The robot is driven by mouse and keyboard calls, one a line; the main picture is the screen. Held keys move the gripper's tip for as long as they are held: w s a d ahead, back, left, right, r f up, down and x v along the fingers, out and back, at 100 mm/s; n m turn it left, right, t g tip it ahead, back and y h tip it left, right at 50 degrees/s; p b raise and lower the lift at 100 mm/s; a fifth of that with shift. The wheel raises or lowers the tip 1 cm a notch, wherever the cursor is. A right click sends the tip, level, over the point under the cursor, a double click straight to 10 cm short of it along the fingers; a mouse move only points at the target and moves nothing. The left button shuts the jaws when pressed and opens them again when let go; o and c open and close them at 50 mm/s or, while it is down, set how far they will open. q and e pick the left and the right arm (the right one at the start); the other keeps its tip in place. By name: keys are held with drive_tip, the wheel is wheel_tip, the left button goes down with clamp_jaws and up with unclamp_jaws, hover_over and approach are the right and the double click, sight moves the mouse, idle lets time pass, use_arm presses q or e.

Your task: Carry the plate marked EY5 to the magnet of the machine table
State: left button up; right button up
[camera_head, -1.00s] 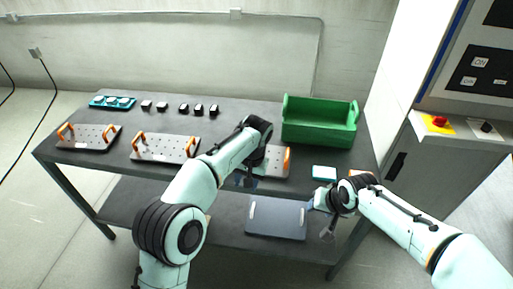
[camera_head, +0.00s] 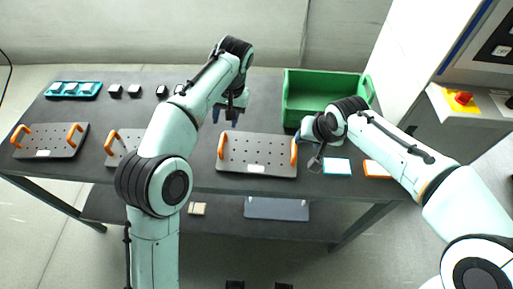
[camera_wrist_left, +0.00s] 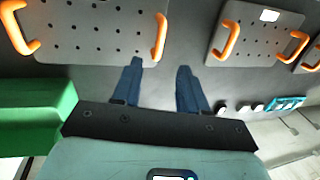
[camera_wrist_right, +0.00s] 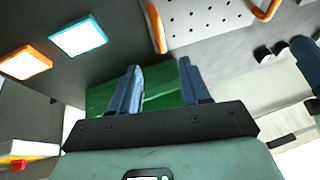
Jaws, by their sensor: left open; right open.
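Three grey perforated plates with orange handles lie on the dark table; their label markings are too small to read, so I cannot tell which is EY5. One is at the left (camera_head: 50,141), one is partly hidden behind my left arm (camera_head: 125,150), and one is at the centre right (camera_head: 258,150). My left gripper (camera_head: 226,116) is open and empty, behind the centre-right plate's left end. In the left wrist view this plate (camera_wrist_left: 85,30) is at upper left. My right gripper (camera_head: 308,150) is open and empty beside that plate's right handle. The magnet is not identifiable.
A green crate (camera_head: 325,90) stands at the back right. A teal-edged tile (camera_head: 337,166) and an orange-edged tile (camera_head: 376,169) lie at the front right. Small black blocks (camera_head: 134,91) and a teal tray (camera_head: 74,90) line the back. A machine panel (camera_head: 470,100) stands at right.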

sight(222, 142)
use_arm(q)
drive_tip(key=a+f, duration=0.1)
drive_tip(key=f, duration=0.7)
drive_tip(key=a+f, duration=0.1)
drive_tip(key=f, duration=0.4)
drive_tip(key=shift+w+a+f, duration=0.1)
drive_tip(key=shift+a, duration=0.25)
use_arm(e)
drive_tip(key=x, duration=1.3)
drive_tip(key=shift+w+f, duration=0.15)
drive_tip(key=shift+f, duration=0.05)
use_arm(q)
clamp_jaws()
use_arm(e)
clamp_jaws()
